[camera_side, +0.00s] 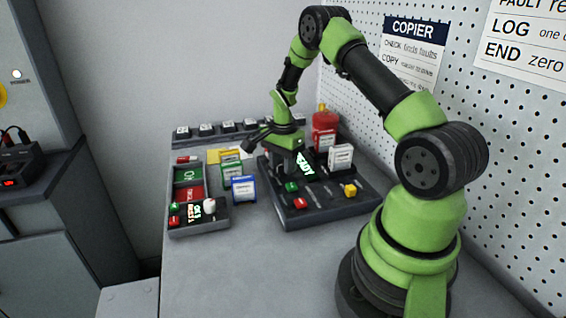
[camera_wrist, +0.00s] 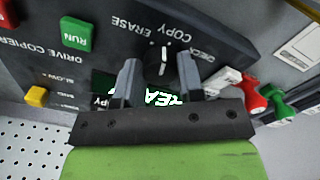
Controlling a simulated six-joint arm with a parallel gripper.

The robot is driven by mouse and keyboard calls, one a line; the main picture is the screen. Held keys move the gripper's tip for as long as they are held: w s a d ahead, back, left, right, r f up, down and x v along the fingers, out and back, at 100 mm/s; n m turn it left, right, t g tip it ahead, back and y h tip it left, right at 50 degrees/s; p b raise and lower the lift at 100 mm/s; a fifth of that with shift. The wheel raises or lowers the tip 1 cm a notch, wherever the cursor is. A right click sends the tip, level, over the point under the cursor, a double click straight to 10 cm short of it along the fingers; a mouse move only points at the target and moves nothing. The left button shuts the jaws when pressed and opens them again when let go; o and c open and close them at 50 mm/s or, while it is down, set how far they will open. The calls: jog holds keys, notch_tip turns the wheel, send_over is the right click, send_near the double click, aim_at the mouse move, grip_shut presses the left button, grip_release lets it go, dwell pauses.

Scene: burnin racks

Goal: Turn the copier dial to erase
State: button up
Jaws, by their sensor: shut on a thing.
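The drive copier (camera_side: 325,212) is a dark, sloped box on the bench in the side view, with a lit display that seems to read READY. In the wrist view its round black dial (camera_wrist: 162,64) has a white mark pointing up in the picture, towards the COPY and ERASE lettering; I cannot tell exactly which word it meets. CHECK is printed to the right of COPY, and ERASE to the left. My gripper (camera_wrist: 158,66) is shut on the dial, one finger on each side. In the side view my gripper (camera_side: 292,160) hides the dial.
A green RUN button (camera_wrist: 75,34) and a yellow button (camera_wrist: 36,96) are on the panel. A white-labelled drive (camera_side: 341,157) stands at the copier's right. A red container (camera_side: 325,130) is behind. A tester tray (camera_side: 205,222) and coloured drives are to the left. The front bench is clear.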

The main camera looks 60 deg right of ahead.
jog(key=n, duration=0.6)
jog(key=shift+n, duration=0.3)
dwell(0.4)
jog(key=o, duration=0.9)
notch_tip(320, 180, up, 10)
jog(key=shift+r, duration=0.1)
jog(key=a+r+n+t, duration=0.2)
jog(key=a+r+n, duration=0.1)
jog(key=a+r, duration=0.55)
jog(key=s+a+r+n+t+y, duration=0.1)
jog(key=s+a+r+n+t, duration=0.1)
jog(key=s+a, duration=0.5)
jog(key=s+a+r+n+t+y, duration=0.1)
jog(key=s+a+r+n+t, duration=0.2)
jog(key=s+a+r, duration=0.3)
jog(key=s+a+n, duration=0.1)
jog(key=s, duration=0.2)
jog(key=shift+a+n, duration=0.3)
jog(key=shift+a, duration=0.05)
